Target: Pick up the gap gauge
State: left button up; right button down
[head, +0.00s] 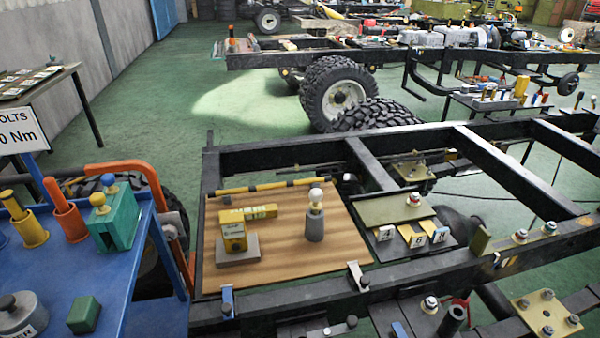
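I cannot tell for sure which thing is the gap gauge. On the wooden board (285,268) in the chassis frame stand a yellow block with a label on a grey base (238,249), a yellow labelled box (262,211) and a grey cylinder with a pale round knob (315,226). A yellow and black striped bar (270,187) lies along the board's far edge. To the right, an olive plate (394,208) lies by several small numbered tabs (418,240). Neither of my grippers is in view.
A blue cart (113,297) at the left carries yellow, orange and green knobbed pieces and an orange handle (143,170). The black chassis rails (290,310) surround the board.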

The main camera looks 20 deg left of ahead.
aim_at(232, 225)
jog(key=u, duration=1.25)
